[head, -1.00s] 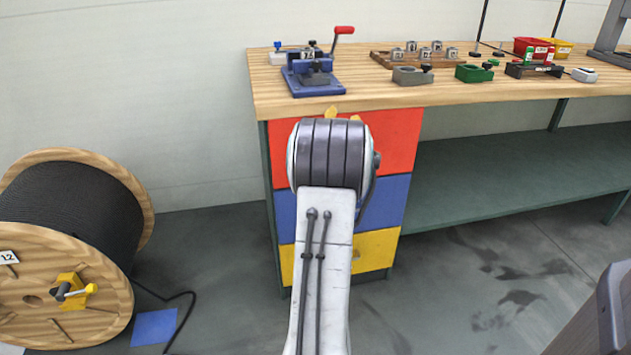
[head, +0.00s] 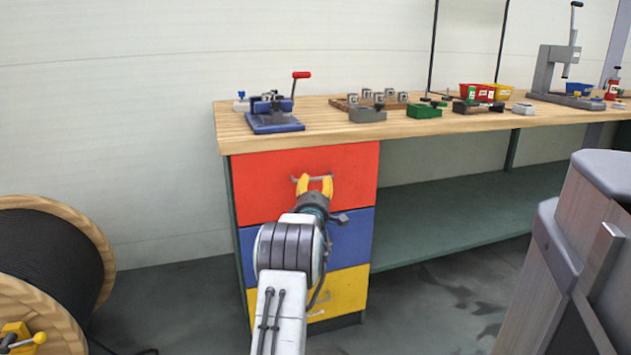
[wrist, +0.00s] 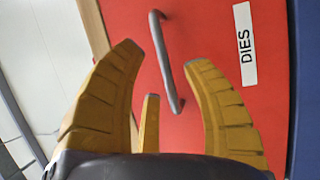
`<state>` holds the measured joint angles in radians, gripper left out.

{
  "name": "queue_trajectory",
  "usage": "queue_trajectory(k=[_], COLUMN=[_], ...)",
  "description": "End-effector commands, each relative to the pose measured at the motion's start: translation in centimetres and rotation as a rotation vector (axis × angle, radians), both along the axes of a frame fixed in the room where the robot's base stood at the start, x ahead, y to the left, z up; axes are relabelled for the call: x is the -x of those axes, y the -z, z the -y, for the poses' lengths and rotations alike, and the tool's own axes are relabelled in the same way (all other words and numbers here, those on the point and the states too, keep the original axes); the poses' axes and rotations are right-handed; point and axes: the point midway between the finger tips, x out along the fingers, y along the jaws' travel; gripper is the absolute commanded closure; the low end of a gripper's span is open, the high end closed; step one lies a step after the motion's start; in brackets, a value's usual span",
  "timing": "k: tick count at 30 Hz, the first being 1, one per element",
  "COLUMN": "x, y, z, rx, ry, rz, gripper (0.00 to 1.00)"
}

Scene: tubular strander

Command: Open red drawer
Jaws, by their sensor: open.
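The red drawer (head: 264,187) is the top one of three under the left end of the workbench, and it is shut. It bears a grey bar handle (wrist: 166,62) and a white label reading "DIES" (wrist: 245,44), both clear in the wrist view. My gripper (head: 315,184) has yellow fingers and is in front of the red drawer at the handle. In the wrist view my gripper (wrist: 165,60) is open, with the handle showing between its spread fingertips. I cannot tell whether any finger touches the handle.
A blue drawer (head: 352,238) and a yellow drawer (head: 345,290) sit below. The workbench top (head: 340,125) carries a blue clamp (head: 274,120), dies and small bins. A cable reel (head: 45,255) stands on the floor at left. Open shelf space lies right of the drawers.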

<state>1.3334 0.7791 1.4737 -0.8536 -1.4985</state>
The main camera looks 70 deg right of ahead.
Motion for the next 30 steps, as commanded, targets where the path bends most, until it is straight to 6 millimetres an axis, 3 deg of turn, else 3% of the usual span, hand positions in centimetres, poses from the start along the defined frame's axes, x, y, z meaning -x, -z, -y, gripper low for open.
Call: queue_trajectory(k=[12, 30], x=[-0.8, -1.0], y=[-0.4, -0.7], z=[3.1, 3.9], rx=[-0.001, -0.002], ry=[0.0, 0.0], rz=[0.001, 0.0], gripper=[0.55, 0.55])
